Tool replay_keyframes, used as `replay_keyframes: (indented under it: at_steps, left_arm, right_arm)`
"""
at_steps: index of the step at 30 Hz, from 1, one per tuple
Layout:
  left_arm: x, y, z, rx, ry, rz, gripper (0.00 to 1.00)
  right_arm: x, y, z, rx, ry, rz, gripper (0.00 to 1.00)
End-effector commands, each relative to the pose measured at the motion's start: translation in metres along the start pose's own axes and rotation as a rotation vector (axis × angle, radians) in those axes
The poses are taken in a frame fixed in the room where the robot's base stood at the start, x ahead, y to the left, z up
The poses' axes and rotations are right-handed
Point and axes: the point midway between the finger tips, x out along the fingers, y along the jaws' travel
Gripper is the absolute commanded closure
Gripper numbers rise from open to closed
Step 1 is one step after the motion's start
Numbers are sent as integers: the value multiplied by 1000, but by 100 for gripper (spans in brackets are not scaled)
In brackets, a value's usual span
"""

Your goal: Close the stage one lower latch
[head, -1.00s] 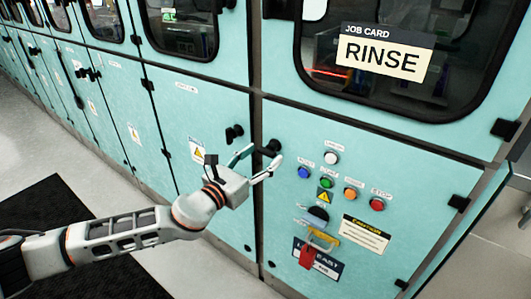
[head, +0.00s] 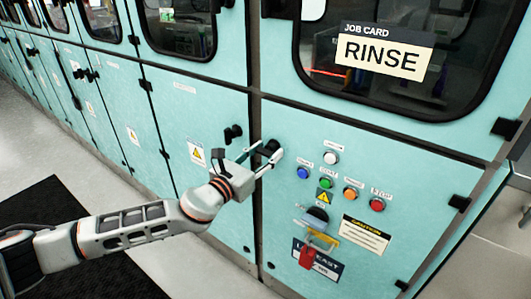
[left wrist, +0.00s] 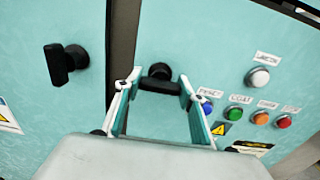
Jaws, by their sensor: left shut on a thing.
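A black latch (head: 270,146) sits at the upper left of the lower panel with the buttons, under the job card "RINSE". It also shows in the left wrist view (left wrist: 159,72), with its handle bar lying about level. My left gripper (head: 266,154) is at this latch. In the left wrist view its fingers (left wrist: 158,88) stand one at each end of the bar, and it is shut on the latch handle. Part of the latch is hidden by the fingers in the head view. My right gripper is not in view.
Another black latch (head: 233,132) with an upright handle sits on the door to the left, across the grey post. Coloured buttons (head: 325,182) and a red padlock (head: 306,256) are right of and below my gripper. The floor in front has a dark mat (head: 45,205).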

Motion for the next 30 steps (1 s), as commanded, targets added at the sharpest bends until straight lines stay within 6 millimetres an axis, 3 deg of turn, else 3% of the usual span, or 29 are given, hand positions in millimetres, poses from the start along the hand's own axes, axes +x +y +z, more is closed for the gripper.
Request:
replay_keyframes:
  at_steps: [11, 30]
  left_arm:
    - [0, 0, 1, -193, 0, 2, 82]
    - [0, 0, 2, -795, -1, 2, 82]
  right_arm:
    - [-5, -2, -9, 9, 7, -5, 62]
    - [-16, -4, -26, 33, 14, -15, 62]
